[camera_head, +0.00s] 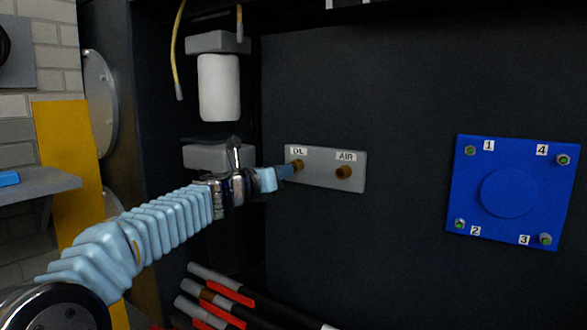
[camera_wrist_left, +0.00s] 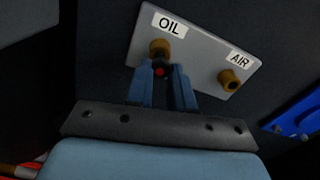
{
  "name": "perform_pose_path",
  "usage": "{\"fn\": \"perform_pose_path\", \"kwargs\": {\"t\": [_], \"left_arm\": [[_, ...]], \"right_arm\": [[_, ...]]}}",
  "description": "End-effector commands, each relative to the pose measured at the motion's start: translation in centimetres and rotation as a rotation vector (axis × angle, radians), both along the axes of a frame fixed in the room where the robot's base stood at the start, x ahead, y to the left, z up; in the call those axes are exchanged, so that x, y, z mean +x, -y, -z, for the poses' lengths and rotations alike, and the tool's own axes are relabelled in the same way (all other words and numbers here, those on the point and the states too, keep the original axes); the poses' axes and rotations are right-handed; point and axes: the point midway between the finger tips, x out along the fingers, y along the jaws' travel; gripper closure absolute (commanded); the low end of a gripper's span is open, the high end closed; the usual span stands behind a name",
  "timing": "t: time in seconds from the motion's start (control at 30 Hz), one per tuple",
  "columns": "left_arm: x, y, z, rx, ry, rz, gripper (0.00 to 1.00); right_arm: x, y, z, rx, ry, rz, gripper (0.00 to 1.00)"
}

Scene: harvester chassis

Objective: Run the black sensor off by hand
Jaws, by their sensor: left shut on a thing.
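The black sensor (camera_wrist_left: 159,66), a small dark piece with a red spot, sits at the brass OIL port (camera_wrist_left: 158,47) in the left wrist view. My left gripper (camera_wrist_left: 163,72) has its blue fingers around it and is shut on it. In the head view my left gripper (camera_head: 288,170) reaches from the left to the brass OIL port (camera_head: 298,164), and its fingers hide the sensor. Whether the sensor's thread is still engaged in the port cannot be told. My right gripper is in neither view.
The grey port plate (camera_head: 325,182) also carries a brass AIR port (camera_head: 344,172), bare, just right of my fingers. A blue cover (camera_head: 490,215) with numbered bolts is farther right. A white filter (camera_head: 219,87) hangs above my arm. Black and red hoses (camera_head: 215,300) lie below.

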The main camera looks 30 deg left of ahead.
Motion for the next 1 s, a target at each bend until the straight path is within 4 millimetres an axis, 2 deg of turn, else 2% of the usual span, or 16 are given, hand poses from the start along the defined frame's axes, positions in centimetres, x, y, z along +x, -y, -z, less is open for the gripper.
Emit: {"fn": "perform_pose_path", "kwargs": {"t": [1.0], "left_arm": [[-4.2, -0.3, 0.0, 0.0, 0.0, 0.0, 1.0]], "right_arm": [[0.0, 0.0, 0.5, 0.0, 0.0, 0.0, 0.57]]}}
